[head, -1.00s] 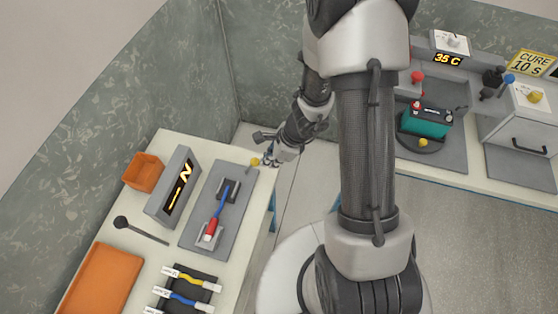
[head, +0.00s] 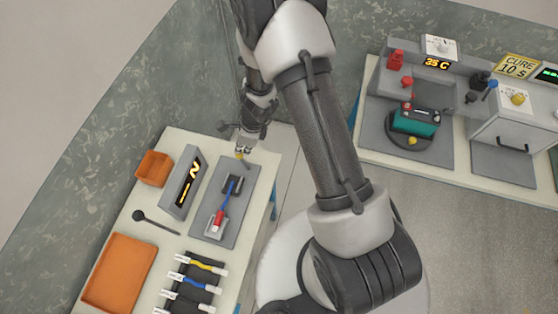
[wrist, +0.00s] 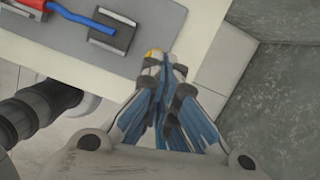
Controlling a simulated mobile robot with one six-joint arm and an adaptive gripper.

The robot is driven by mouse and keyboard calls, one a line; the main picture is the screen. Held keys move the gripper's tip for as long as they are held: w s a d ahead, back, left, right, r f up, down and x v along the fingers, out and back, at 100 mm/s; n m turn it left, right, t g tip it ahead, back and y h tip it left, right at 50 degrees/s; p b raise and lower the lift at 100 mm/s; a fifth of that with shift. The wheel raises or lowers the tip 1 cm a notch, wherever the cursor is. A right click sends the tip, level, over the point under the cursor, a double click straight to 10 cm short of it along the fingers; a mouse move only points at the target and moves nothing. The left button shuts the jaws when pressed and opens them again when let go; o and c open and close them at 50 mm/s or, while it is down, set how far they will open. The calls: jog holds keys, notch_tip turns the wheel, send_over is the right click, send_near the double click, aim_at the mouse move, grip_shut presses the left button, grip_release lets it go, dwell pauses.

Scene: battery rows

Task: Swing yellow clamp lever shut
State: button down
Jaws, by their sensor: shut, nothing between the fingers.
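The yellow-tipped clamp lever (head: 239,155) is at the far end of the grey fixture plate (head: 240,212). Its yellow tip (wrist: 150,54) shows in the wrist view, just left of my fingertips; the rest of it is mostly hidden. My gripper (head: 243,149) is shut and empty, close beside the yellow tip. In the wrist view my gripper (wrist: 173,62) is at the plate's edge; I cannot tell if it touches the lever. A blue cable (head: 229,192) with a red end (head: 219,217) lies across two grey holders on the plate.
A display box (head: 187,182) and orange bin (head: 153,168) stand left of the plate. A dark tool (head: 155,220), orange tray (head: 118,272) and several cables (head: 200,283) lie nearer. A second bench with a green battery (head: 415,122) stands right, across open floor.

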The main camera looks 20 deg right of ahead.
jog(key=shift+w+a+f+p, duration=0.2)
jog(key=shift+w+a+p, duration=0.2)
jog(key=shift+w+a, duration=0.25)
jog(key=shift+w+a+f+p, duration=0.2)
jog(key=shift+w+a+p, duration=0.2)
jog(key=shift+a, duration=0.45)
notch_tip(320, 180, up, 11)
jog(key=w+a+p, duration=0.1)
jog(key=w+p, duration=0.1)
jog(key=p, duration=0.5)
jog(key=shift+w+a, duration=0.25)
jog(key=shift+w, duration=0.1)
jog(key=shift+r, duration=0.15)
